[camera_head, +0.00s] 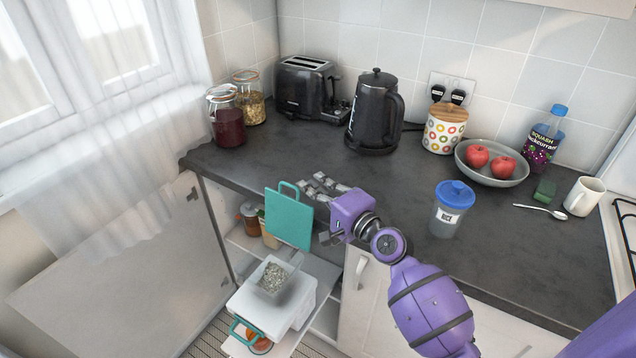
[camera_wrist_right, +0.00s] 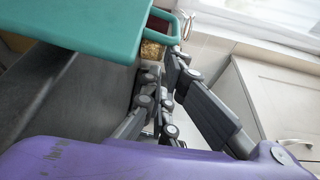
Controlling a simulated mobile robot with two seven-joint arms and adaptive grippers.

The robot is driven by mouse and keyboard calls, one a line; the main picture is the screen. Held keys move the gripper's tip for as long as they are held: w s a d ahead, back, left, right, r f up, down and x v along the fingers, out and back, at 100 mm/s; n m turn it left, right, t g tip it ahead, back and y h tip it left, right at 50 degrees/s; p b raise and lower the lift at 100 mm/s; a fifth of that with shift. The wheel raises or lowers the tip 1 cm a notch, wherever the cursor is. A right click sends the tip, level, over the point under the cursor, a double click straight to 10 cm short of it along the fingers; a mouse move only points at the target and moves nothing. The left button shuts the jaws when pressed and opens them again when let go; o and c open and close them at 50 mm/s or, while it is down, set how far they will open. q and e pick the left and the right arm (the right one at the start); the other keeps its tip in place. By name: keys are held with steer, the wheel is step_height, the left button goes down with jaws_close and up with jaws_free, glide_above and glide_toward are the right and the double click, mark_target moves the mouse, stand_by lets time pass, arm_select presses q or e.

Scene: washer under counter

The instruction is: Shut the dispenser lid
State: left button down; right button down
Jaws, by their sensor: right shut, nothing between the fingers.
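The dispenser is a white box (camera_head: 262,316) low at the left, in front of the open cupboard under the counter. Its teal lid (camera_head: 289,218) stands raised, with its loop handle at the top; I take the panel to be the lid by its place above the box. The lid also fills the upper left of the right wrist view (camera_wrist_right: 70,38). My right gripper (camera_head: 312,187) is shut and empty, just right of the lid near the counter's edge. I cannot tell whether it touches the lid. My left gripper is out of view.
A clear scoop of grey granules (camera_head: 274,277) is at the box's top. A blue-lidded tub (camera_head: 451,210) stands on the counter right of my arm. Jars (camera_head: 227,123), a toaster (camera_head: 306,88) and a kettle (camera_head: 375,112) stand farther back. An open white door (camera_head: 125,285) is at left.

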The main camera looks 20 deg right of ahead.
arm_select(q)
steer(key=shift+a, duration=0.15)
